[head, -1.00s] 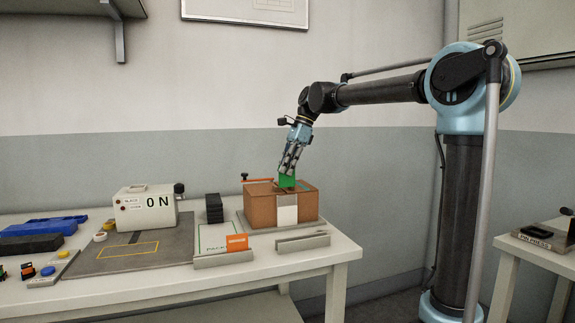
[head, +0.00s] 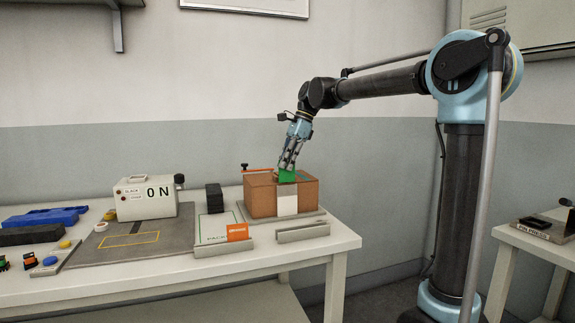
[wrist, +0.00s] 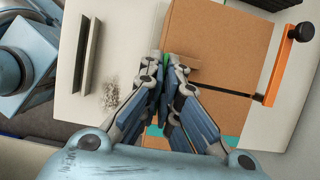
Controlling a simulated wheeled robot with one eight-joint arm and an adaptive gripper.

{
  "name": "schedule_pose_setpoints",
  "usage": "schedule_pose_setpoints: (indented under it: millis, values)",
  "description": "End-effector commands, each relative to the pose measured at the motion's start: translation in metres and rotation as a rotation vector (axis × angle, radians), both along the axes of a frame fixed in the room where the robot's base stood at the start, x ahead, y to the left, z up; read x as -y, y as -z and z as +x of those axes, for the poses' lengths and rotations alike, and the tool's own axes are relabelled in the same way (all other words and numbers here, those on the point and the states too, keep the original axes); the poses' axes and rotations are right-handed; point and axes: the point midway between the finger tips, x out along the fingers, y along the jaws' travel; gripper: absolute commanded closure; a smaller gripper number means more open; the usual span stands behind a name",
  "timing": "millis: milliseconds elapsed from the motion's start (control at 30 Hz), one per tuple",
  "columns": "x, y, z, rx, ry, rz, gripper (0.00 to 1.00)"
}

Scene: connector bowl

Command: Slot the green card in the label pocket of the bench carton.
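The brown bench carton (head: 262,197) stands on the bench with a white patch on its front. My gripper (head: 288,167) is above the carton, pointing down, with its fingers closed together on the green card (head: 287,177). The card shows just below the fingertips, at the carton's top. A small brown strip (wrist: 182,62) on the carton lies right beside the tips. I cannot tell whether the card is inside a pocket.
An orange bar with a black knob (wrist: 286,70) lies beside the carton. A grey slotted rail (head: 302,232) and a holder with an orange card (head: 237,232) stand at the front. A black block (head: 214,198) and a beige box (head: 146,198) stand left.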

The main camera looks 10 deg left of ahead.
Motion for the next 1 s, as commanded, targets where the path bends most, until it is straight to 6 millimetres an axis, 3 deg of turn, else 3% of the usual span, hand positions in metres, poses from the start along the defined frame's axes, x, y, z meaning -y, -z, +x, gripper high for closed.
schedule_pose_setpoints:
  millis: [1000]
  values:
    - [0.0, 0.014, 0.0, 0.0, 0.0, 0.0, 1.0]
